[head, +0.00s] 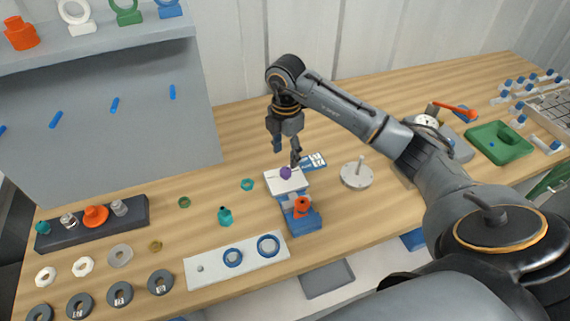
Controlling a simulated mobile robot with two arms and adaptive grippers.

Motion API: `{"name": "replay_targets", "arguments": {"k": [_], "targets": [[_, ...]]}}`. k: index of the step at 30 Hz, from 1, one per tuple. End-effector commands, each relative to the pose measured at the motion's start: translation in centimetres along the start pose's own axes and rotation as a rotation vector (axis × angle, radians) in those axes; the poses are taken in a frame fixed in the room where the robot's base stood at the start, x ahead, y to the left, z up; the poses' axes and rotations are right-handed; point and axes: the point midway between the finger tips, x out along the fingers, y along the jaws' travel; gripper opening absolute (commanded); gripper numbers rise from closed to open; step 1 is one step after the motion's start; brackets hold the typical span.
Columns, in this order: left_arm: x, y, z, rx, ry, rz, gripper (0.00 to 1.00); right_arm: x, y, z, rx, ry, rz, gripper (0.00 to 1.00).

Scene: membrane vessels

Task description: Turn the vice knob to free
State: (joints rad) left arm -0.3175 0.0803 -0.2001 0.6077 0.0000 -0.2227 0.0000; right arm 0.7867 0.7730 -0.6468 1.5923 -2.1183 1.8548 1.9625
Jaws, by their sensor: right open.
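A small blue and white vice (309,221) stands near the front middle of the table. An orange knob (301,204) is on its front side, facing me. Behind the knob, a white block (290,186) carries a small purple piece (286,172). My right gripper (287,160) points down just above and behind the purple piece. It is open with nothing visible between its fingers. I cannot tell whether a fingertip touches the purple piece. The knob is apart from the gripper and in plain sight. My left gripper is out of view.
A blue and white card (313,162) lies behind the vice. A grey disc with a post (357,174) stands to its right. The wooden table behind is clear.

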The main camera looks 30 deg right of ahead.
Motion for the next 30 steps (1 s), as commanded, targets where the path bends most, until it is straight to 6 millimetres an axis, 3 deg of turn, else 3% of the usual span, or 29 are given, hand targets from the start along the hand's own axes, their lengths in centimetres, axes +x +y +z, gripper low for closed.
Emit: {"name": "replay_targets", "arguments": {"k": [4, 10, 14, 22, 23, 30], "targets": [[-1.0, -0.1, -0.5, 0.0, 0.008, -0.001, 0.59, 2.9, -0.1, -0.1, 0.0, 0.002, -0.004, 0.54], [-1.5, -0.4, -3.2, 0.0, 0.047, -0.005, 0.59, 5.6, 0.0, -0.1, 0.0, 0.001, -0.001, 0.54], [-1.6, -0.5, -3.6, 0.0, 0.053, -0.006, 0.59, 6.4, 0.0, -0.1, -0.002, 0.001, 0.001, 0.54], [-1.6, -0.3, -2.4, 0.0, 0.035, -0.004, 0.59, 6.6, 0.0, 0.0, -0.001, 0.001, 0.001, 0.54], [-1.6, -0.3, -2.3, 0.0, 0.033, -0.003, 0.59, 6.6, 0.0, 0.0, -0.001, 0.001, 0.001, 0.52], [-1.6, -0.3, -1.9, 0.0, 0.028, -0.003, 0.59, 6.6, 0.0, 0.0, -0.001, 0.001, 0.001, 0.03]]}}
